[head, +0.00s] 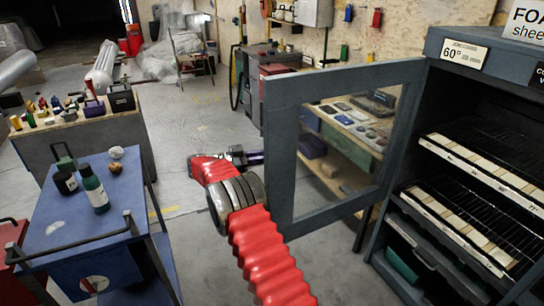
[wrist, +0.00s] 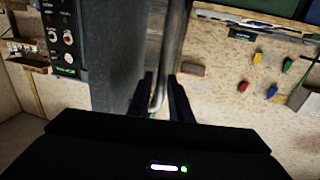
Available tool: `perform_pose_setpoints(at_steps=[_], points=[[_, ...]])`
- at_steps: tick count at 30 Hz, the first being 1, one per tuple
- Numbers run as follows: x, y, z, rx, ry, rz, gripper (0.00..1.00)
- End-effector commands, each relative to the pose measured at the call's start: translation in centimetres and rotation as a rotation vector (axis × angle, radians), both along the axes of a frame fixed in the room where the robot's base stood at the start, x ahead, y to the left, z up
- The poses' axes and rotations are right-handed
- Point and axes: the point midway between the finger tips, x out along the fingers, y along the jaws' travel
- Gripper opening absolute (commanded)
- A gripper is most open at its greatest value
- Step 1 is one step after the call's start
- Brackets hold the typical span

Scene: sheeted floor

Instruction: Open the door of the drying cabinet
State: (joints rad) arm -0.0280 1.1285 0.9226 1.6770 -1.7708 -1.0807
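The drying cabinet (head: 455,75) stands at the right in the head view. Its grey-framed glass door (head: 278,125) is swung well out, and racks show inside. My gripper (head: 262,157) is at the door's free left edge, its tips partly hidden behind the frame. In the wrist view the door's grey frame (wrist: 118,60) runs upright left of centre. A metal door handle (wrist: 175,40) passes between the two dark fingers of my gripper (wrist: 161,78), which look closed around it.
A blue trolley (head: 85,225) with bottles stands at the left, before a bench (head: 75,135) with small items. A shelf of items shows through the door glass. The sheeted floor (head: 185,130) is clear between trolley and door.

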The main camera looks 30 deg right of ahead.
Motion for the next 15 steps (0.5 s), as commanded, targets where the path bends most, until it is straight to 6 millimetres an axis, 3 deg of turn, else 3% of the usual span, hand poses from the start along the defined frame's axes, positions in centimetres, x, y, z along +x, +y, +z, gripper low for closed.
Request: perform_pose_setpoints(at_steps=[8,15], points=[[0.2,0.6,0.0,0.0,-0.001,0.004,0.18],[0.7,3.3,0.0,0.0,-0.001,0.006,0.18]])
